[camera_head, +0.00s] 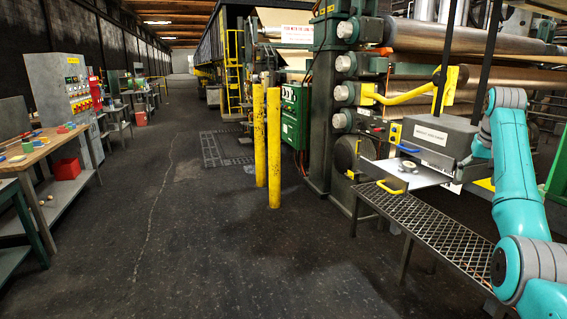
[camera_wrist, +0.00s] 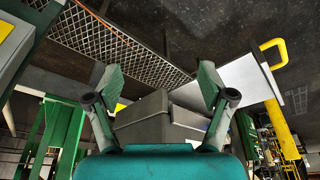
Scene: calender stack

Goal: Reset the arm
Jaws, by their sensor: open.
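My gripper (camera_wrist: 158,78) shows in the wrist view with its two green fingers spread apart. Nothing is between the fingers. Behind them is a grey box (camera_wrist: 150,108), partly covered by my gripper. In the head view my teal arm stands at the right, with its wrist beside the labelled grey box (camera_head: 440,138); the fingers cannot be made out there. A pale drawer or tray (camera_head: 424,178) sticks out of the box. On it lie a round white piece (camera_head: 407,166) and a blue ring-like part (camera_head: 408,149). A yellow handle (camera_head: 391,188) is on its front.
A mesh-topped bench (camera_head: 440,222) is under the box; its mesh (camera_wrist: 95,38) shows in the wrist view. Yellow posts (camera_head: 274,150) and large rollers (camera_head: 470,40) stand nearby. A workbench (camera_head: 45,145) is at the left. The middle floor is clear.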

